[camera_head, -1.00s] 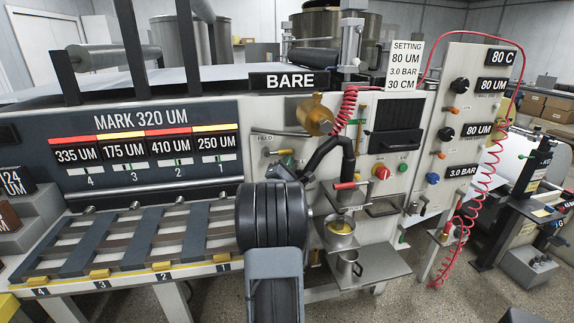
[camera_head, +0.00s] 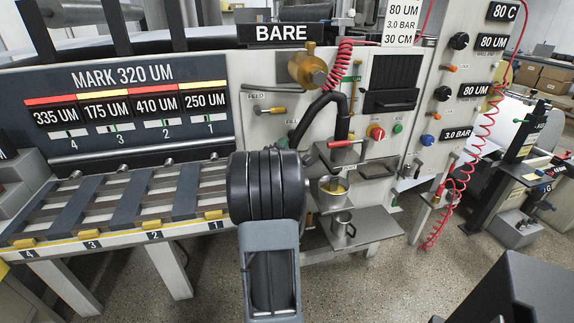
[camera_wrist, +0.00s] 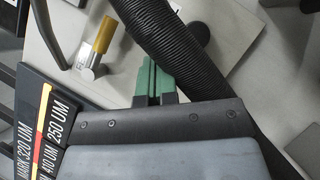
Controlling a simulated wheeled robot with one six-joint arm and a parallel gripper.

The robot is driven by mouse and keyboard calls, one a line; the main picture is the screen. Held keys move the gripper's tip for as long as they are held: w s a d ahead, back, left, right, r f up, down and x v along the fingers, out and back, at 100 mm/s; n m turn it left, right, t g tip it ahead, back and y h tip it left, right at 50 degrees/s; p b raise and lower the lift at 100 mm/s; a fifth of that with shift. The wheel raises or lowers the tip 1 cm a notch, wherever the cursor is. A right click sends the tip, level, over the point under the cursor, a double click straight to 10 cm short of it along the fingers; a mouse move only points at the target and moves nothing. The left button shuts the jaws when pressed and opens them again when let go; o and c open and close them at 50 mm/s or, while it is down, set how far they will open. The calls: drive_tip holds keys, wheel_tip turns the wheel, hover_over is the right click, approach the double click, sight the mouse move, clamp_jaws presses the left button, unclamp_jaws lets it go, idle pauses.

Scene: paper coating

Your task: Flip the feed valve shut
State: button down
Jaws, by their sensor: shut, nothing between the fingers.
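The feed valve lever has a brass-coloured handle (camera_head: 273,110) and sits under the FEED label on the pale machine panel (camera_head: 262,132). The handle lies roughly level, pointing right in the head view. In the wrist view the brass handle (camera_wrist: 104,35) shows at upper left, with its shiny metal end towards me. My gripper (camera_wrist: 153,78) has green fingertips pressed together and empty. They are apart from the handle, to its lower right in the wrist view. In the head view my thick dark arm hides most of the gripper, which is below the lever.
A thick black ribbed hose (camera_wrist: 165,35) runs close beside my fingertips; it also shows in the head view (camera_head: 318,112). A brass cylinder (camera_head: 307,68) is above it. A cup (camera_head: 332,190) and a metal mug (camera_head: 343,226) stand below right. A slatted rack (camera_head: 130,195) lies left.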

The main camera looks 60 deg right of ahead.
drive_tip(key=shift+s+a+f, duration=1.65)
drive_tip(key=shift+s+a, duration=0.05)
